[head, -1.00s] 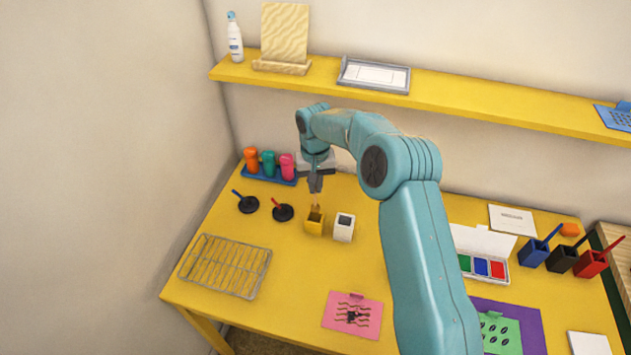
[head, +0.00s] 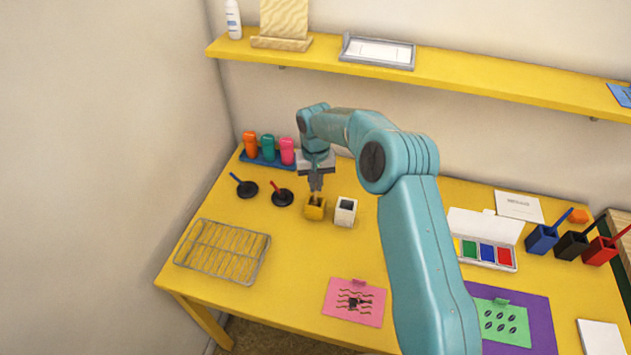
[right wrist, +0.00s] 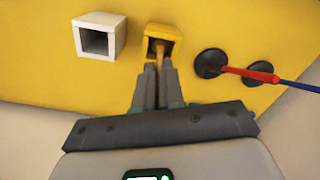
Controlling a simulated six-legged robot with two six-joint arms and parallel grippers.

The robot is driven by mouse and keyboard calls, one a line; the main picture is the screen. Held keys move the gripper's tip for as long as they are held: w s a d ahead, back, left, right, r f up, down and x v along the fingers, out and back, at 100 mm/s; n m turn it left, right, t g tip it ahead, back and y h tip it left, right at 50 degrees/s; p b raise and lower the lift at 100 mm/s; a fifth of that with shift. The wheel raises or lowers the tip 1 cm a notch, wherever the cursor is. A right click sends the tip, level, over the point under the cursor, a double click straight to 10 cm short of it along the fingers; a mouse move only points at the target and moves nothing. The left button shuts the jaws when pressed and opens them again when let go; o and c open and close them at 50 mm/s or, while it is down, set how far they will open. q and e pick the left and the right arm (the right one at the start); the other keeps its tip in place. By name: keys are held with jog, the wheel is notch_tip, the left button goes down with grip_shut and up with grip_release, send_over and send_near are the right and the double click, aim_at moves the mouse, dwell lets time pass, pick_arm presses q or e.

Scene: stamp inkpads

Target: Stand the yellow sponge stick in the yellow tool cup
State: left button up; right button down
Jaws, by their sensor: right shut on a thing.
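The yellow tool cup (head: 314,213) stands on the yellow table, left of the white cup; in the right wrist view the yellow cup (right wrist: 174,33) shows its open mouth. My right gripper (head: 316,188) is just above the yellow cup, pointing down. It is shut on the sponge stick, whose tan shaft (right wrist: 160,49) runs from the fingertips (right wrist: 158,68) into the cup's mouth. The stick's lower end is hidden inside the cup, so I cannot tell whether it touches the bottom. My left gripper is not in view.
The white cup (head: 345,212) stands close on the right. Two black round pads with handles, one red (head: 282,198) and one blue (head: 247,189), lie to the left. A blue rack (head: 266,160) with coloured bottles stands behind. A wire rack (head: 222,252) lies front left.

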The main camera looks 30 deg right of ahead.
jog(key=c, duration=1.2)
grip_release()
jog(key=shift+o, duration=0.2)
notch_tip(320, 180, up, 16)
jog(key=shift+r, duration=0.15)
jog(key=shift+r, duration=0.1)
